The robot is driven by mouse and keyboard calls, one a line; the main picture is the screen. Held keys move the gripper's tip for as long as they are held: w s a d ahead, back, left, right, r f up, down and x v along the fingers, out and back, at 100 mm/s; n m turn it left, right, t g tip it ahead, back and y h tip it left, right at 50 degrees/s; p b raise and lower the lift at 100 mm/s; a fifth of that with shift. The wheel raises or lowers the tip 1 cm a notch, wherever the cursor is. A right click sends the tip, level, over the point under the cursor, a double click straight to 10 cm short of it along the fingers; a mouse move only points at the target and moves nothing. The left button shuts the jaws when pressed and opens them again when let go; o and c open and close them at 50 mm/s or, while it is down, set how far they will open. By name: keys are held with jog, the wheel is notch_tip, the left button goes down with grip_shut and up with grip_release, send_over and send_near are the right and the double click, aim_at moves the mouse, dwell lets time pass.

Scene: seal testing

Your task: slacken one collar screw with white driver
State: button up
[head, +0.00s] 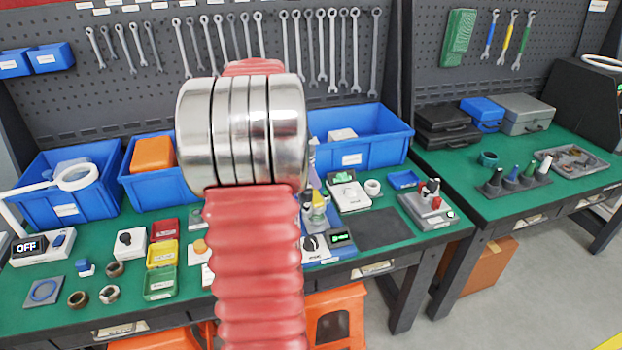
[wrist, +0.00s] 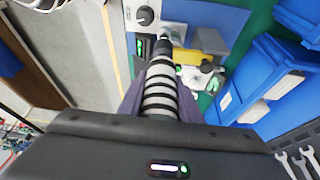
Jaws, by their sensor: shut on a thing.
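My gripper (wrist: 160,95) has purple fingers closed around a banded white-and-dark cylindrical tool (wrist: 160,98). The tool's narrower dark end points away from the wrist; I cannot tell whether it is the white driver. In the head view my red arm hides most of the gripper. Small ring-like collars lie at the left of the bench: a brownish one (head: 78,299), a pale metal one (head: 109,294) and a dark one (head: 115,269). Their screws are too small to make out. A white-topped item (head: 545,165) stands in a dark rack on the right bench.
A box with a knob (wrist: 145,15) and a green display lie below the tool. Blue bins (head: 365,140) line the back. Red, yellow and green trays (head: 160,283) stand left of my arm. A dark mat (head: 385,228) is clear. A grey block with red-topped items (head: 428,207) is beside it.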

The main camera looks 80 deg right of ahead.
jog(key=shift+r, duration=1.95)
